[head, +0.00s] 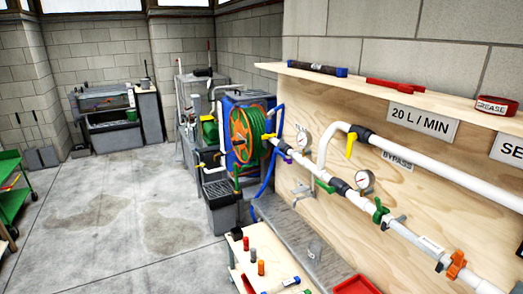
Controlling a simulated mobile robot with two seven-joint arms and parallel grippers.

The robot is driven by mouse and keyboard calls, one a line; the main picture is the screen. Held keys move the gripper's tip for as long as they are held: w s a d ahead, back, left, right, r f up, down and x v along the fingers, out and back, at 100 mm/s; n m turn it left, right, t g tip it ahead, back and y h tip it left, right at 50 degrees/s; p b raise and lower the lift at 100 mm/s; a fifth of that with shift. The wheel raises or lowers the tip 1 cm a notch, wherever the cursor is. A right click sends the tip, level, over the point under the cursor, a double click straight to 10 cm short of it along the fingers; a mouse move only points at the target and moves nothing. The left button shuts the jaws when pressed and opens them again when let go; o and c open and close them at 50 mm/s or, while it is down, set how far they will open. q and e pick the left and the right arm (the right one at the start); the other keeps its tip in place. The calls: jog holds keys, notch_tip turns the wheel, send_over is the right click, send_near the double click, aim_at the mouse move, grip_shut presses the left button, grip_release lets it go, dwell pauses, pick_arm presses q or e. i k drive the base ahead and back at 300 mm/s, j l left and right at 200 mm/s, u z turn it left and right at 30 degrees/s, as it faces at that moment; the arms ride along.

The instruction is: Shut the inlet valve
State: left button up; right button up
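White pipework runs along a plywood panel (440,210) on the right. No label I can read marks a valve as the inlet valve. A valve with a yellow handle (350,145) sits on the upper white pipe, its handle hanging down. A green-handled valve (380,211) and an orange-handled valve (456,264) sit on the lower pipe. Another yellow handle (268,137) is at the lower pipe's far end, by the hose reel. I cannot tell for sure which of them are open or shut. Neither gripper is in view.
Two gauges (364,181) sit along the lower pipe. A green hose reel (248,135) stands beyond the panel. A small cart (238,258) with orange and grey-topped pieces and a red tray (358,286) are at the bottom. The concrete floor (110,220) at left is open.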

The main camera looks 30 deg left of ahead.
aim_at(280, 153)
jog(key=i+j+u, duration=0.1)
jog(key=j, duration=0.3)
jog(key=i+j+u, duration=0.1)
jog(key=i+j, duration=0.2)
jog(key=i+j+u, duration=0.15)
jog(key=j, duration=0.35)
jog(key=i+j+u, duration=0.1)
jog(key=i+j, duration=0.2)
